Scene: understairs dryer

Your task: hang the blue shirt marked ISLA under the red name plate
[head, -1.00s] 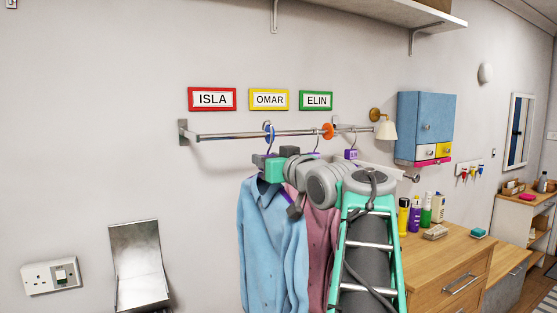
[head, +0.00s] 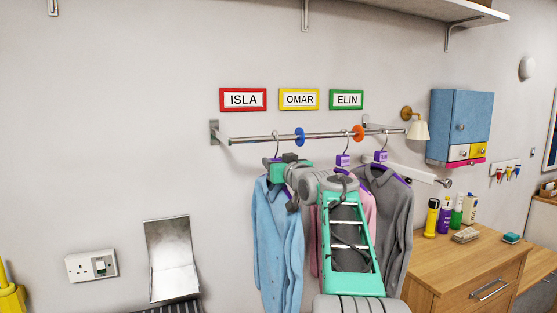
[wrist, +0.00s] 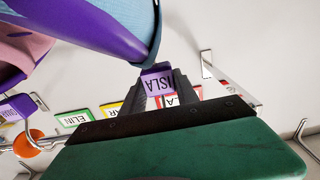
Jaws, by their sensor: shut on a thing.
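The blue shirt (head: 279,240) hangs from a hanger held at its tag by my gripper (head: 275,161). In the wrist view my gripper's dark fingers are shut on the purple ISLA tag (wrist: 158,82), with the purple hanger (wrist: 100,25) beyond it. In the head view the hanger's hook (head: 277,140) overlaps the rail (head: 250,140), left of the blue disc (head: 300,136) and below and right of the red ISLA name plate (head: 243,99). I cannot tell whether the hook bears on the rail. My arm covers part of the shirts.
A pink shirt (head: 369,208) hangs between the blue and orange discs (head: 358,133). A grey shirt (head: 398,215) hangs right of the orange disc. Yellow OMAR (head: 299,99) and green ELIN (head: 346,99) plates are above. The rail's left stretch is otherwise clear.

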